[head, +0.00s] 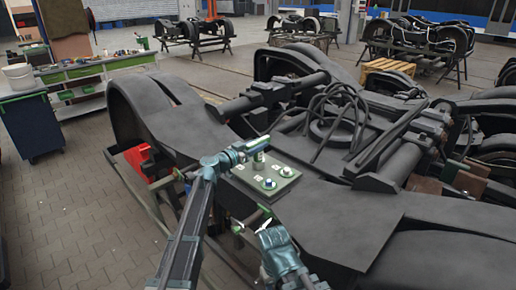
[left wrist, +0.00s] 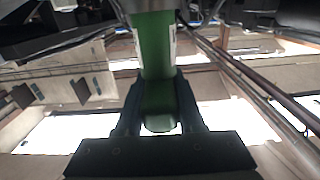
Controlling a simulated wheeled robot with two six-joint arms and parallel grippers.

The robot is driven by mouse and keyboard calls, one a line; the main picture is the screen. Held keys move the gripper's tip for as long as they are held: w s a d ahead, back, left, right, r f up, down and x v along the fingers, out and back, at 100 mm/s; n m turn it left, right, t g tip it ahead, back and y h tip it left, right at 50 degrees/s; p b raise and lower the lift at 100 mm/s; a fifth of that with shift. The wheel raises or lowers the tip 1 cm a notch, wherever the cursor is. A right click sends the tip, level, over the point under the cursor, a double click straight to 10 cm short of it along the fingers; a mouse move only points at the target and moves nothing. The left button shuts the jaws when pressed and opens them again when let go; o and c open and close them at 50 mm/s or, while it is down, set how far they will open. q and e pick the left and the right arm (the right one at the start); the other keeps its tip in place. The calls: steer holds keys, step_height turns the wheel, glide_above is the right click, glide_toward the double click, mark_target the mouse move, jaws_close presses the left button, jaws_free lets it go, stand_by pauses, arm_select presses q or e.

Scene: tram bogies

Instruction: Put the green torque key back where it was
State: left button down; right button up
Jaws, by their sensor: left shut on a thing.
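My left gripper (head: 252,146) is above the far left corner of a small plate (head: 246,176) on the dark bogie frame. In the left wrist view my left gripper (left wrist: 160,105) is shut on the green torque key (left wrist: 154,45), with a finger on each side of its green body. The key's far end runs out of the top of that view. In the head view the key is small and hard to tell from the gripper. My right gripper (head: 252,224) is below the plate's front edge, its fingers apart with nothing visible between them.
White-and-blue bolt-like pieces (head: 268,183) stand on the plate. The large bogie frame (head: 335,215) fills the right side. A red box (head: 136,157) lies left of my left arm. A workbench (head: 95,68) with tools and a blue cart (head: 32,125) stand at far left; the floor between is clear.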

arm_select(q)
steer(key=c, duration=0.5)
jaws_free()
steer(key=shift+r, duration=0.2)
steer(key=v, duration=1.2)
steer(key=shift+f, duration=0.1)
